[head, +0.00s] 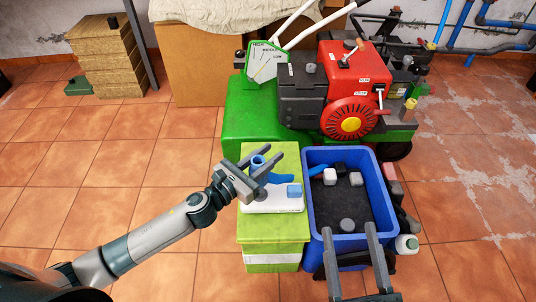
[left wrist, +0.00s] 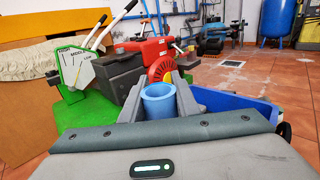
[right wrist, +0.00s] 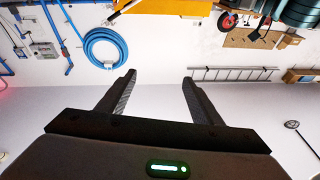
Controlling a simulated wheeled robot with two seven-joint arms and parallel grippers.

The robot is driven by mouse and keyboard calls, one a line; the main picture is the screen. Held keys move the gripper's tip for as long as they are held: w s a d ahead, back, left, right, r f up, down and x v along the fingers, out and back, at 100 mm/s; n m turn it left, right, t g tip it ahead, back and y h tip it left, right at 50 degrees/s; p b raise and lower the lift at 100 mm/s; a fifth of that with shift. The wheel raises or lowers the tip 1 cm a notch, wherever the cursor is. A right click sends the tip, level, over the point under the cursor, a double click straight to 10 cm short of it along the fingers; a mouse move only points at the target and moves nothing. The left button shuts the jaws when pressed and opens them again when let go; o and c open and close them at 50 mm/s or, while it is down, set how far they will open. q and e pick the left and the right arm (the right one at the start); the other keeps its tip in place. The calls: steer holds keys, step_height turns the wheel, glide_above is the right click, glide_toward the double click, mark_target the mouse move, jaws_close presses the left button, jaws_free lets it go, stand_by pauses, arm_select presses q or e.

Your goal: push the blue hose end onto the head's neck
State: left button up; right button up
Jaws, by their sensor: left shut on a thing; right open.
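My left gripper (head: 268,164) is shut on the blue hose end (head: 258,162), a hollow blue tube with its open mouth up. The hose end also stands between the fingers in the left wrist view (left wrist: 159,105). It is held above a white board (head: 286,206) on a yellow-green box. A curved blue piece (head: 278,178), a blue block (head: 294,190) and a grey round part (head: 262,195) are at the board. I cannot tell which part is the head's neck. My right gripper (head: 352,238) is open and empty at the near edge of the blue bin.
The blue bin (head: 311,190) stands right of the yellow-green box (head: 270,258) and holds a white block (head: 330,176), a grey block (head: 356,179) and a grey round piece (head: 347,225). A red and green machine (head: 352,85) stands behind. Open tiled floor lies left.

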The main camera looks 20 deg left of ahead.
arm_select(q)
steer(key=shift+f+b, duration=1.05)
steer(key=shift+f, duration=0.35)
arm_select(e)
step_height(320, 180, up, 6)
steer(key=s+d+t+y, duration=0.1)
steer(key=s+t, duration=0.1)
steer(key=t, duration=0.2)
steer(key=shift+d, duration=0.15)
steer(key=shift+s, duration=0.1)
arm_select(q)
steer(key=shift+f, duration=2.1)
stand_by(1.2)
steer(key=o, duration=1)
steer(key=shift+s, duration=0.1)
